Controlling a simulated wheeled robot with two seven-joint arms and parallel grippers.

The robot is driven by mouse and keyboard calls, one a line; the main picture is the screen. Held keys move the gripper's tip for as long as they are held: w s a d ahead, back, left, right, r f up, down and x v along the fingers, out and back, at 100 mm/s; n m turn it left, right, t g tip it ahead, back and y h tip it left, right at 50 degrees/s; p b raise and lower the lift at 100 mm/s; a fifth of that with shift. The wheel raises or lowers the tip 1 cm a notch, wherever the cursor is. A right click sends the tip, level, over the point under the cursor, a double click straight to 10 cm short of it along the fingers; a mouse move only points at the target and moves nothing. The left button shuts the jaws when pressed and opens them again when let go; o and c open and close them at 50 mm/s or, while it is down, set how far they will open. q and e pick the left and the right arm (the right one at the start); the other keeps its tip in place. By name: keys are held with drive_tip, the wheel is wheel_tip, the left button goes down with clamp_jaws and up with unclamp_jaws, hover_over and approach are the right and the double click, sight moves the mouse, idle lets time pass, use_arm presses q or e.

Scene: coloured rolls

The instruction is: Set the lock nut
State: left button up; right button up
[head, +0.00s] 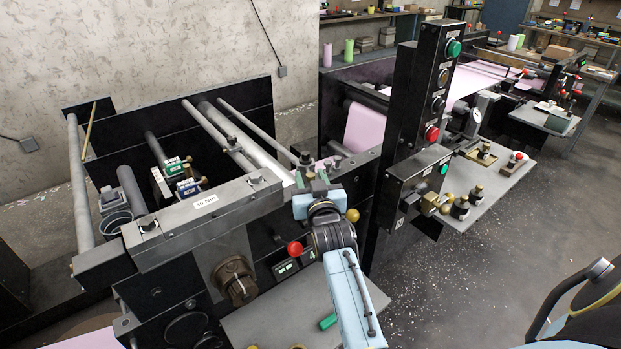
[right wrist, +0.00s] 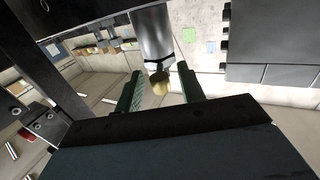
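In the right wrist view a grey metal cylinder (right wrist: 152,35) ends in a pale metal nut-like collar (right wrist: 155,66) with a brass-coloured tip (right wrist: 160,83). I cannot tell for certain which of these is the lock nut. My right gripper (right wrist: 161,92) is open, its green fingers on either side of the brass tip with a gap at each side. In the head view the right gripper (head: 312,178) is at the right end of the roller frame, by the labelled grey bar (head: 205,203). The collar and tip are not distinguishable there. My left gripper is not in view.
A red ball knob (head: 295,248) and a brass ball (head: 352,215) are close to my right wrist. A black control post (head: 420,85) with buttons rises just right. A side table (head: 490,190) holds small brass and black parts. Speckled floor (head: 470,290) is open at lower right.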

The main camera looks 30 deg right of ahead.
drive_tip(key=shift+w+d, duration=0.1)
drive_tip(key=shift+w, duration=0.2)
clamp_jaws()
